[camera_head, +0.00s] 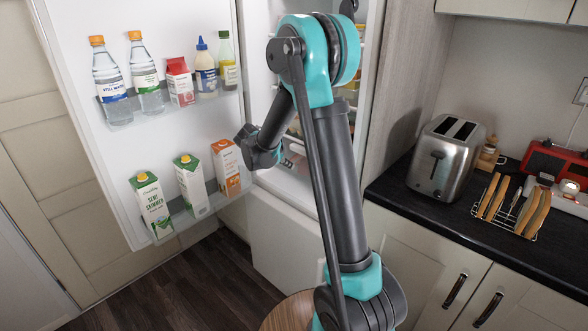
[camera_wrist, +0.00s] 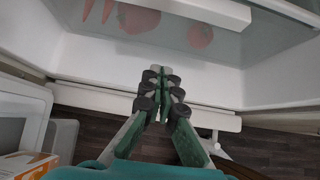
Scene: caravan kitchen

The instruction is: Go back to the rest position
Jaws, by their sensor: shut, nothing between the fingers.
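My gripper (camera_wrist: 161,90) shows in the wrist view with its dark-padded fingertips together and nothing between them. It points at the lower front of the open fridge. In the head view my arm stands in front of the fridge (camera_head: 264,60) and bends down to the left; the fingers themselves are hard to make out there. The fridge door (camera_head: 75,60) stands wide open to the left. A clear drawer (camera_wrist: 228,45) with orange and red produce lies beyond the fingertips in the wrist view.
Door shelves hold bottles (camera_head: 145,75) and cartons (camera_head: 191,186). A carton (camera_wrist: 28,165) is low left in the wrist view. On the right, the black counter (camera_head: 420,195) carries a toaster (camera_head: 447,158), a toast rack (camera_head: 512,205) and a red radio (camera_head: 556,170). A round wooden top (camera_head: 287,315) is at the bottom.

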